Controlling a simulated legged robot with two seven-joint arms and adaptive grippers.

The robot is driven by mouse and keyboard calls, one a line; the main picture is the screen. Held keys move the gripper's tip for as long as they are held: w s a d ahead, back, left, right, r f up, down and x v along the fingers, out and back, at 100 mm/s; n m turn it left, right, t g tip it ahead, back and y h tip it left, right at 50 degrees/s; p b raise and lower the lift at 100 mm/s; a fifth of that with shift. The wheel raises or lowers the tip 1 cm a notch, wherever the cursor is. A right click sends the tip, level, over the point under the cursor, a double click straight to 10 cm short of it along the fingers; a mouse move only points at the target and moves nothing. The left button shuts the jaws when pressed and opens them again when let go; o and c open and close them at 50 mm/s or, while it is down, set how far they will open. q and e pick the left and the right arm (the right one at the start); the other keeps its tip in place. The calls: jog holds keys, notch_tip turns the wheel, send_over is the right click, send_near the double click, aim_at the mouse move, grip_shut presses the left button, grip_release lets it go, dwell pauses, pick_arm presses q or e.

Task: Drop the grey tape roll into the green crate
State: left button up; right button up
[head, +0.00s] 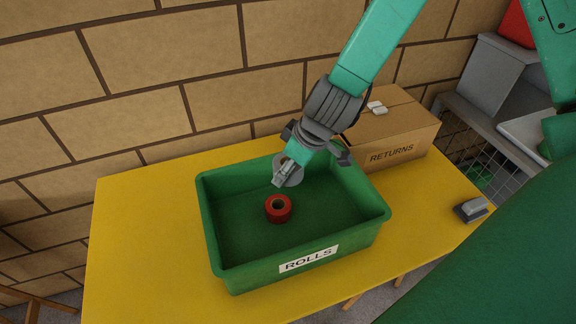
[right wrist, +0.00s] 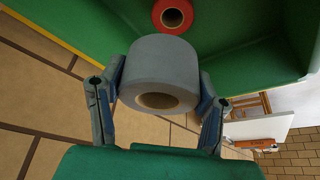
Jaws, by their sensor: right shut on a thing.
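The green crate (head: 228,274) stands on the yellow table, with a "ROLLS" label on its front. It also shows in the right wrist view (right wrist: 235,55). My right gripper (head: 287,178) is over the crate's back part, and in the right wrist view it (right wrist: 160,95) is shut on the grey tape roll (right wrist: 160,62), one finger on each side. The grey roll also shows in the head view (head: 290,174), partly hidden by the gripper. It is held above the crate floor. My left gripper is not in view.
A red tape roll (head: 278,208) lies on the crate floor. A cardboard "RETURNS" box (head: 402,133) stands to the right, behind the crate. A grey and dark block (head: 470,209) lies at the table's right edge. The yellow table (head: 135,240) is clear on the left. A brick wall rises behind.

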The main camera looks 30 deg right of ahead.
jog(key=shift+s+f, duration=0.15)
jog(key=shift+f, duration=0.2)
jog(key=o, duration=1.3)
jog(key=shift+c, duration=0.2)
jog(key=v, duration=1.1)
jog(key=shift+d+r, duration=0.15)
jog(key=shift+r, duration=0.2)
jog(key=shift+s, duration=0.1)
